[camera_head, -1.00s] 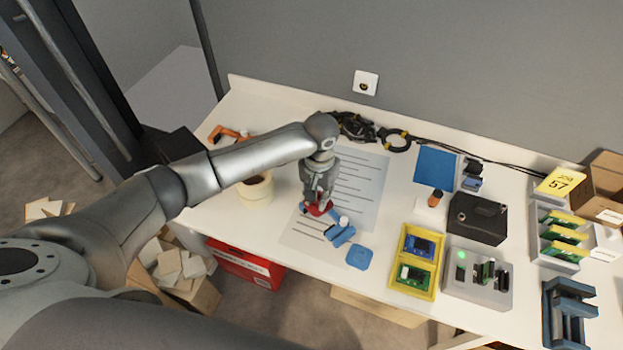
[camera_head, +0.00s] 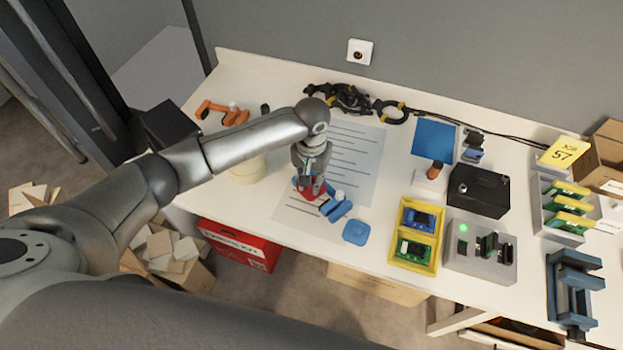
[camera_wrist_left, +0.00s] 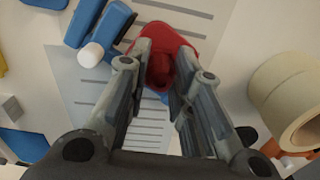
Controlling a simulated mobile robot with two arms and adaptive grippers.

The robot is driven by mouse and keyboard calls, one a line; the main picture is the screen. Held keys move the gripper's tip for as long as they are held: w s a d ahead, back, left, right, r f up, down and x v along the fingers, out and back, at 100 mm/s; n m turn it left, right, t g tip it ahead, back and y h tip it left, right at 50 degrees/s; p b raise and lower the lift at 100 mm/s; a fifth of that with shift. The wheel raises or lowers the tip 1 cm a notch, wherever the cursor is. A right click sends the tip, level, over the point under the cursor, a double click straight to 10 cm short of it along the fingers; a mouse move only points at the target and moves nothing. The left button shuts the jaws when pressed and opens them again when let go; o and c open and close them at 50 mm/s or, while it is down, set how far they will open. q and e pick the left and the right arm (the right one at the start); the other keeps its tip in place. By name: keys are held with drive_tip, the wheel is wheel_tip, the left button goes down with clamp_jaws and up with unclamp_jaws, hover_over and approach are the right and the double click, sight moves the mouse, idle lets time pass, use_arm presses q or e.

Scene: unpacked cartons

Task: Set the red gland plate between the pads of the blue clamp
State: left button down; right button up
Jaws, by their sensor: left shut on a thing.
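The red gland plate (camera_head: 309,189) is at the sheets of paper near the table's front edge; in the left wrist view it is a red piece with a round boss (camera_wrist_left: 160,70). My left gripper (camera_head: 313,180) points down and is shut on it; its two fingers flank the boss in the wrist view (camera_wrist_left: 166,62). I cannot tell whether the plate touches the table. The blue clamp (camera_head: 573,285), a vise-like frame, stands at the far right front, well apart from the plate. My right gripper is not in view.
A blue piece with a white knob (camera_head: 338,208) lies close beside the plate. A blue block (camera_head: 355,232), yellow tray (camera_head: 392,256), grey fixture (camera_head: 480,262) and black box (camera_head: 478,191) stand between plate and clamp. A tape roll (camera_wrist_left: 288,98) is beside the gripper.

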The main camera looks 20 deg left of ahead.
sight(311, 189)
use_arm(q)
drive_tip(key=shift+f, duration=0.2)
drive_tip(key=shift+f, duration=0.9)
drive_tip(key=shift+f+b, duration=0.55)
drive_tip(key=shift+f, duration=0.65)
drive_tip(key=c, duration=1.2)
unclamp_jaws()
drive_tip(key=shift+r, duration=0.1)
